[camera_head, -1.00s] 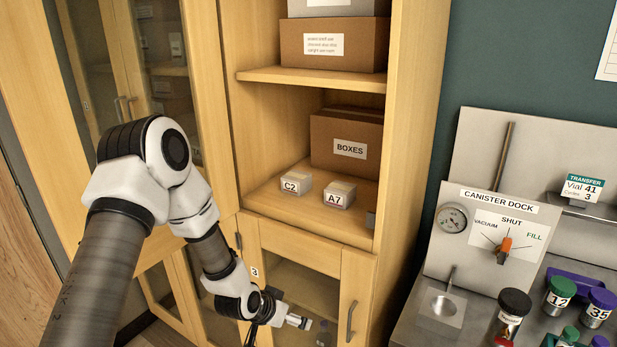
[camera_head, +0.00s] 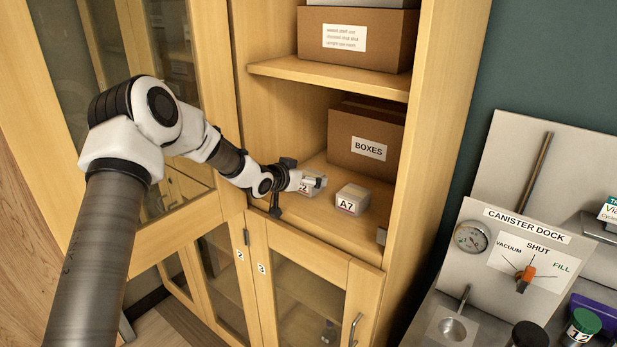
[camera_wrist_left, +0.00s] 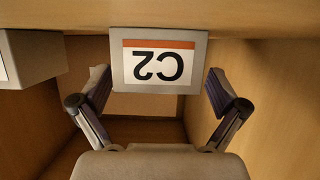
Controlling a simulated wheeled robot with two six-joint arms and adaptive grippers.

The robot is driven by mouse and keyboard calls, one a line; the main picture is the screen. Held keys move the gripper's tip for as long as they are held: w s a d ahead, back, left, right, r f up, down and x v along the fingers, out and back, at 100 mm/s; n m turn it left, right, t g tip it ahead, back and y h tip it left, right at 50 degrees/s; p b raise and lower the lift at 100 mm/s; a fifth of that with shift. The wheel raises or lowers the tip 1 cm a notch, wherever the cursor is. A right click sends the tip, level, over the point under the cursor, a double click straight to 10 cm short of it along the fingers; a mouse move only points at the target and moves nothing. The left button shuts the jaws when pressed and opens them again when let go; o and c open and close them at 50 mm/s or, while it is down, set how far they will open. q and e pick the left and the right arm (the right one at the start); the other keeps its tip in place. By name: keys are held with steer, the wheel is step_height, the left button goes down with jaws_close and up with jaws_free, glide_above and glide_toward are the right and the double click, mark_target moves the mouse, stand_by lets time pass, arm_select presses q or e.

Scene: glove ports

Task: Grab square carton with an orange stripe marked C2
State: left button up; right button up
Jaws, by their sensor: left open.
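The square carton marked C2 (camera_wrist_left: 158,62) shows in the left wrist view, its label upside down with an orange stripe. It stands on the cabinet shelf. In the head view the C2 carton (camera_head: 309,189) is mostly hidden behind my left gripper (camera_head: 313,183). In the left wrist view my left gripper (camera_wrist_left: 159,92) is open, with one finger on each side of the carton's lower part in the picture. I cannot tell whether the fingers touch it. The right gripper is not in view.
The A7 carton (camera_head: 351,199) stands right of C2 on the same shelf (camera_head: 376,226). A brown box marked BOXES (camera_head: 350,143) stands behind them. The upper shelf (camera_head: 330,78) is overhead, and the cabinet side wall (camera_head: 440,120) is to the right.

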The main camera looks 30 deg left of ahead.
arm_select(q)
steer(key=shift+w+d+f, duration=0.1)
steer(key=shift+w+f, duration=0.15)
steer(key=shift+w, duration=0.15)
steer(key=shift+s+r, duration=0.35)
steer(key=shift+s, duration=0.2)
steer(key=c, duration=1.3)
steer(key=shift+w+f, duration=0.1)
steer(key=shift+w, duration=0.05)
